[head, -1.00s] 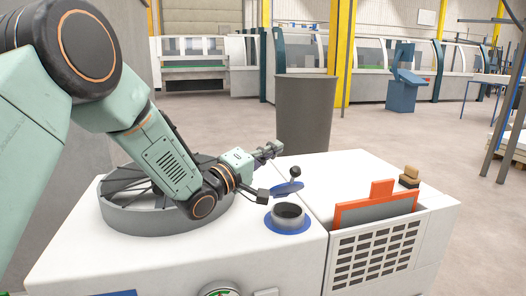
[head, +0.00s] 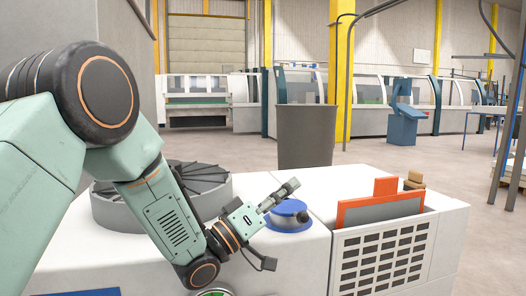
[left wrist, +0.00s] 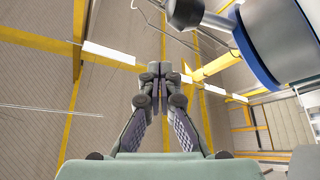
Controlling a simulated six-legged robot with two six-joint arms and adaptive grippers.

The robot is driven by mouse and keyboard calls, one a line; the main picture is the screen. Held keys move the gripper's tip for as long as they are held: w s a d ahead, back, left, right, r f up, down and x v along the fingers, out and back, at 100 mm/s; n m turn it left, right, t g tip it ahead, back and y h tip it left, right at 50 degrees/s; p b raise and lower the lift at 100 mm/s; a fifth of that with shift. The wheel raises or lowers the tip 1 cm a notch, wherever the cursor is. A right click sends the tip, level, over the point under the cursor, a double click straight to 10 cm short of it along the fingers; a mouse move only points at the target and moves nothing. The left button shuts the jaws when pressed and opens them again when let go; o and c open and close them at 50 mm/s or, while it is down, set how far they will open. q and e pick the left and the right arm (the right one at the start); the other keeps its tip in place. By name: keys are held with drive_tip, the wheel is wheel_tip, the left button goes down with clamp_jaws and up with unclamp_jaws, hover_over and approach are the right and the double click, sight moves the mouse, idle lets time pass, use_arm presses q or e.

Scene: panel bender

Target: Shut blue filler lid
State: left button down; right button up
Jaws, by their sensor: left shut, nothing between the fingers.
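The blue filler lid (head: 286,207) lies over the filler neck on the white machine top, and the neck's opening is hidden. Its dark knob (head: 303,217) points to the front right. A blue ring (head: 284,228) surrounds the neck. I cannot tell whether the lid sits fully flush. My left gripper (head: 292,186) is shut and empty, just behind and above the lid, pointing up and right. In the left wrist view its fingers (left wrist: 160,85) meet, and the knob (left wrist: 186,12) shows at the top. My right gripper is not in view.
A round grey vented ring (head: 125,212) stands on the machine behind my left arm. An orange-framed panel (head: 385,207) and a brown block (head: 414,180) are to the right. A grey bin (head: 306,135) stands behind. The white top right of the lid is partly clear.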

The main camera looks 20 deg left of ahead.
use_arm(q)
drive_tip(key=shift+s+d+f, duration=0.1)
drive_tip(key=shift+s+f, duration=0.15)
drive_tip(key=shift+f, duration=0.5)
drive_tip(key=shift+s+d+f+b, duration=0.25)
drive_tip(key=shift+f+b, duration=0.2)
drive_tip(key=shift+f, duration=0.15)
drive_tip(key=shift+a, duration=0.1)
drive_tip(key=v, duration=1.2)
